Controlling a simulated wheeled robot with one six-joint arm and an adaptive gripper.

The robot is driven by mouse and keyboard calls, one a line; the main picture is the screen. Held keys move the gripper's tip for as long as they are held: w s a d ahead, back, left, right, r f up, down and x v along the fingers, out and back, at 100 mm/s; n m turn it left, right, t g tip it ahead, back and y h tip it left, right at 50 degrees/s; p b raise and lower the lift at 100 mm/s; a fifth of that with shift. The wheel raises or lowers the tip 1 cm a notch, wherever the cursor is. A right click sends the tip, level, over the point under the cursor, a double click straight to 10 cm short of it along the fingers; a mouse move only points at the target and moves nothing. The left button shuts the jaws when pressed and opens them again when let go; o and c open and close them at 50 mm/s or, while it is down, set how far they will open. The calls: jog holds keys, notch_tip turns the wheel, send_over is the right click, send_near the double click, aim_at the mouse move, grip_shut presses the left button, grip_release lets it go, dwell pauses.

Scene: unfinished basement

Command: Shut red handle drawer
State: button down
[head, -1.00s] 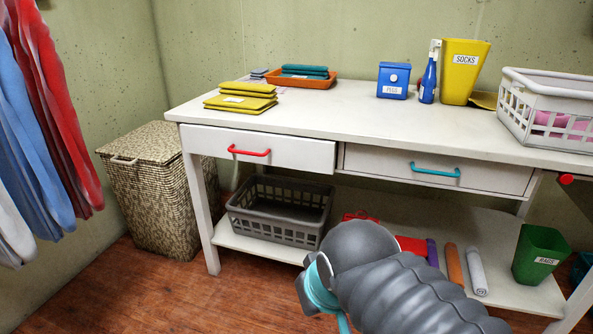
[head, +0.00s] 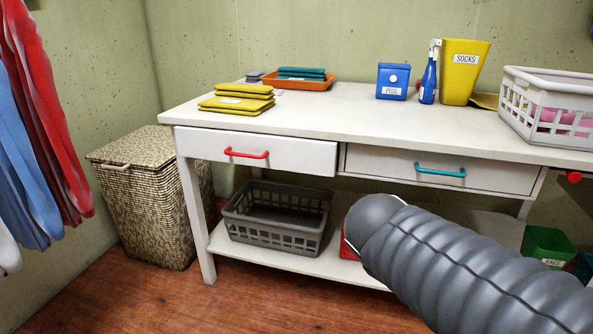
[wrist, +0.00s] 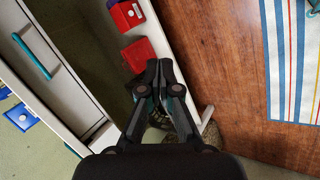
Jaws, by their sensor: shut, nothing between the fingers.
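The drawer with the red handle (head: 247,153) is at the left end of the white table's front in the head view. Its white front (head: 305,155) stands out a little from the table, so it looks slightly open. The drawer with the teal handle (head: 440,170), to its right, sits flush; that handle also shows in the wrist view (wrist: 31,56). The red handle cannot be made out in the wrist view.
The white table (head: 370,125) carries yellow cloths (head: 237,104), an orange tray (head: 290,83) and a white basket (head: 548,112). A grey crate (head: 277,230) and red items (wrist: 138,54) are on the lower shelf. A wicker hamper (head: 148,195) stands left.

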jog(key=w+n+t+h+b, duration=0.1)
jog(key=w+n+h+b, duration=0.15)
jog(key=w+n, duration=0.35)
jog(key=n+t+b, duration=0.4)
jog(key=n+t, duration=0.7)
jog(key=n, duration=0.6)
send_near(294, 159)
jog(key=shift+y, duration=0.45)
jog(key=x, duration=0.7)
jog(key=shift+d+r, duration=0.25)
jog(key=shift+r, duration=0.05)
